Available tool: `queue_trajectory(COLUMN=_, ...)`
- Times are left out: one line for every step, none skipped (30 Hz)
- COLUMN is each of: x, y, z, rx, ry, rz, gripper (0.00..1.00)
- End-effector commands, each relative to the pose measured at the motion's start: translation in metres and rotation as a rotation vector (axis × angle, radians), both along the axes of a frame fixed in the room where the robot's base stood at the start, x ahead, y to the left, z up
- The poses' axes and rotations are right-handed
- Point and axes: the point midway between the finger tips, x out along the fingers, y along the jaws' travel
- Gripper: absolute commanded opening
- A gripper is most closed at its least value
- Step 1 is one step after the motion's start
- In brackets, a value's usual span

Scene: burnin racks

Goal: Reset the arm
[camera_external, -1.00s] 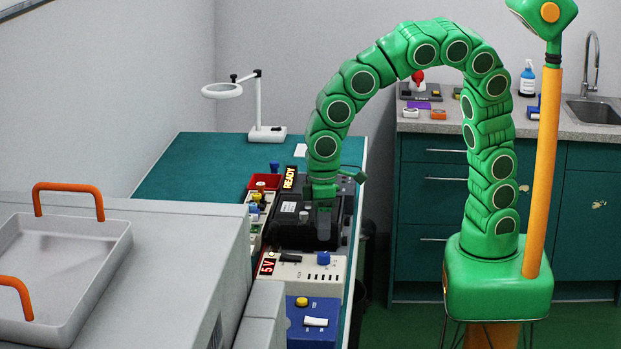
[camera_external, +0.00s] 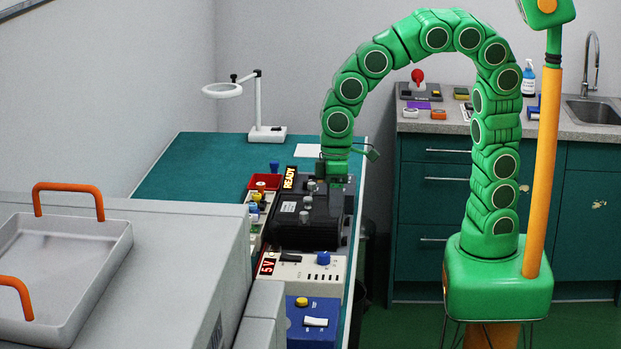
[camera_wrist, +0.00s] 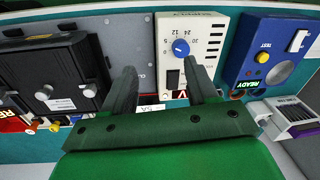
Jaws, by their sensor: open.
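My green segmented arm arches from its stand at the right over to the bench. My gripper (camera_external: 338,183) hangs above the bench, close to the right side of a black device (camera_external: 300,218) with knobs and a white label. In the wrist view my gripper (camera_wrist: 160,82) shows two dark fingers spread apart with nothing between them. In that view the black device (camera_wrist: 55,75) lies left of the fingers. A cream power unit (camera_wrist: 195,45) with a blue knob lies beyond the right finger.
A teal bench (camera_external: 190,165) carries a READY sign (camera_external: 290,178), a red bin (camera_external: 265,182), a white ring lamp (camera_external: 268,133) and a blue box (camera_external: 313,325). A grey machine with a tray (camera_external: 60,270) fills the left front. A counter with a sink (camera_external: 595,112) stands behind.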

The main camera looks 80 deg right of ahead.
Motion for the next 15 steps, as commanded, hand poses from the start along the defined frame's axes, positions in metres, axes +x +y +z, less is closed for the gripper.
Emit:
queue_trajectory(x=-0.006, y=-0.01, z=0.007, rx=0.015, ry=-0.01, rz=-0.008, gripper=0.58)
queue_trajectory(x=-0.01, y=-0.015, z=0.009, rx=0.022, ry=-0.014, rz=-0.009, gripper=0.58)
queue_trajectory(x=-0.015, y=-0.022, z=0.011, rx=0.031, ry=-0.015, rz=-0.011, gripper=0.58)
queue_trajectory(x=-0.02, y=-0.027, z=0.013, rx=0.039, ry=-0.016, rz=-0.012, gripper=0.58)
queue_trajectory(x=-0.024, y=-0.032, z=0.015, rx=0.047, ry=-0.019, rz=-0.014, gripper=0.58)
queue_trajectory(x=-0.03, y=-0.037, z=0.018, rx=0.058, ry=-0.026, rz=-0.013, gripper=0.58)
queue_trajectory(x=-0.034, y=-0.042, z=0.02, rx=0.064, ry=-0.03, rz=-0.014, gripper=0.58)
queue_trajectory(x=-0.039, y=-0.046, z=0.022, rx=0.071, ry=-0.033, rz=-0.014, gripper=0.58)
queue_trajectory(x=-0.045, y=-0.051, z=0.023, rx=0.079, ry=-0.036, rz=-0.013, gripper=0.58)
queue_trajectory(x=-0.051, y=-0.055, z=0.025, rx=0.084, ry=-0.038, rz=-0.013, gripper=0.58)
queue_trajectory(x=-0.057, y=-0.059, z=0.026, rx=0.089, ry=-0.039, rz=-0.014, gripper=0.58)
queue_trajectory(x=-0.065, y=-0.065, z=0.027, rx=0.093, ry=-0.038, rz=-0.015, gripper=0.58)
queue_trajectory(x=-0.071, y=-0.069, z=0.028, rx=0.094, ry=-0.037, rz=-0.017, gripper=0.58)
queue_trajectory(x=-0.077, y=-0.074, z=0.029, rx=0.092, ry=-0.033, rz=-0.019, gripper=0.58)
queue_trajectory(x=-0.087, y=-0.08, z=0.03, rx=0.087, ry=-0.027, rz=-0.022, gripper=0.58)
